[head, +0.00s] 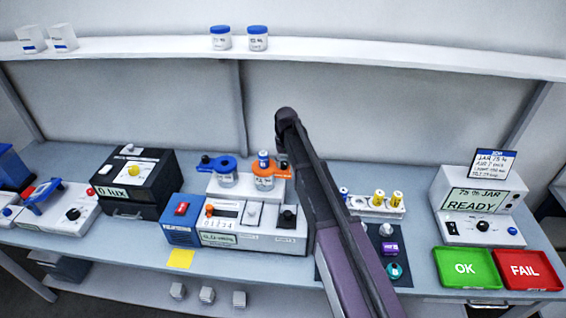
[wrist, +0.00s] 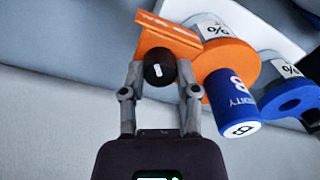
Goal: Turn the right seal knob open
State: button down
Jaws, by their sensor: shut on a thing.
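The right seal is an orange piece (head: 268,171) around a jar. In the wrist view the orange piece (wrist: 228,60) has a black knob (wrist: 158,70) with a white mark at its near side. My gripper (wrist: 160,72) has a finger on each side of this knob and is shut on it. In the head view my gripper (head: 282,150) comes down at the right end of the orange piece, and my arm partly hides it. A blue sensor (wrist: 236,105) marked B stands in the orange piece. The left seal is blue (head: 222,164), with a dark knob (head: 205,159).
A grey device with slots (head: 265,238) stands in front of the jars, beside a blue box (head: 178,228). Green OK (head: 465,268) and red FAIL (head: 527,270) trays lie far right.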

jog(key=m, duration=0.8)
jog(key=shift+s+d+m, duration=0.1)
jog(key=shift+m, duration=0.3)
jog(key=m, duration=0.3)
jog(key=shift+m, duration=0.3)
jog(key=m, duration=0.4)
jog(key=shift+s+t, duration=0.1)
jog(key=shift+t, duration=0.2)
jog(key=shift+c, duration=1.7)
grip_release()
